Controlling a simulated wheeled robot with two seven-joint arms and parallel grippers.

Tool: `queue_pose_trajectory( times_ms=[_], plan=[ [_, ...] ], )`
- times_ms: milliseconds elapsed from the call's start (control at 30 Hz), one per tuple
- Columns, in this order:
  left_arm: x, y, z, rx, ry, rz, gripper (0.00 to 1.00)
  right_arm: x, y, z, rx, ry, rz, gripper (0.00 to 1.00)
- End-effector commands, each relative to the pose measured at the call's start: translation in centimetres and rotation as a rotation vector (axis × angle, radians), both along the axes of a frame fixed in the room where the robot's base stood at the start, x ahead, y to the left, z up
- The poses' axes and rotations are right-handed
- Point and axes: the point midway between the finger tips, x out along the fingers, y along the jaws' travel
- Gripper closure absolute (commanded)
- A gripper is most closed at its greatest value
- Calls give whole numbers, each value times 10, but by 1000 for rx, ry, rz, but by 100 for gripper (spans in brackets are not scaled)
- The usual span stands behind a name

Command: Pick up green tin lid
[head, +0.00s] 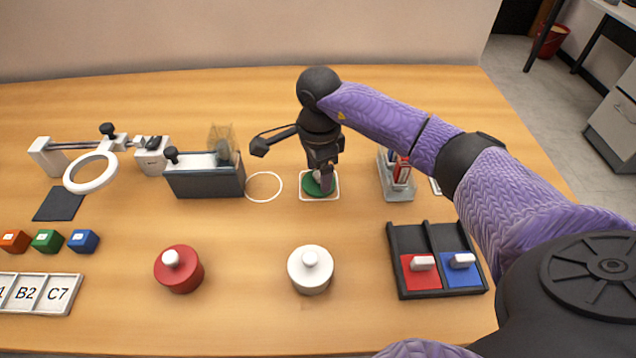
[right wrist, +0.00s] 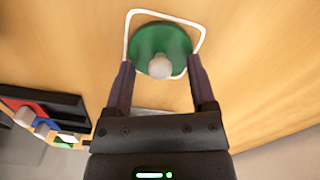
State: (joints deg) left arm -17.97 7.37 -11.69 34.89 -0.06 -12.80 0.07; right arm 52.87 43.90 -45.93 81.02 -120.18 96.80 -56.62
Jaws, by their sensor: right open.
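The green tin lid (head: 316,186) is a green disc with a pale round knob, lying inside a white square outline on the table. In the right wrist view the lid (right wrist: 160,46) is near the top, with its knob (right wrist: 160,67) between the fingertips. My right gripper (head: 322,178) is above the lid, pointing down; the right wrist view shows its fingers (right wrist: 160,72) open on either side of the knob, with gaps to it. In the head view the gripper hides part of the lid. My left gripper is not in view.
A white-knobbed red tin (head: 180,270) and a white tin (head: 310,270) stand in front. A black tray (head: 398,277) with red and blue pieces is front right. A holder (head: 397,180) stands right of the lid, a dark box (head: 205,182) to its left.

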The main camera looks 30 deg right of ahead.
Motion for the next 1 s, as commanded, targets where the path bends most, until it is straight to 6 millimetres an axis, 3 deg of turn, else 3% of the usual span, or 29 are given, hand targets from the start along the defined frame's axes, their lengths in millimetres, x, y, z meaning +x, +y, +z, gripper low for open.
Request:
queue_pose_trajectory(
  times_ms=[200, 533, 867, 1000],
  plan=[
    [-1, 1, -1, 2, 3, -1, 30, 0, 0, -3, 0, -2, 0, 30],
    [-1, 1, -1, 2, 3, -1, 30, 0, 0, -3, 0, -2, 0, 100],
    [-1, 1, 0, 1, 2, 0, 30, 0, 0, -1, 0, -2, 0, 100],
    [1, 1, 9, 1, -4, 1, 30, 1, -1, 26, -1, -7, 0, 100]
  ],
)
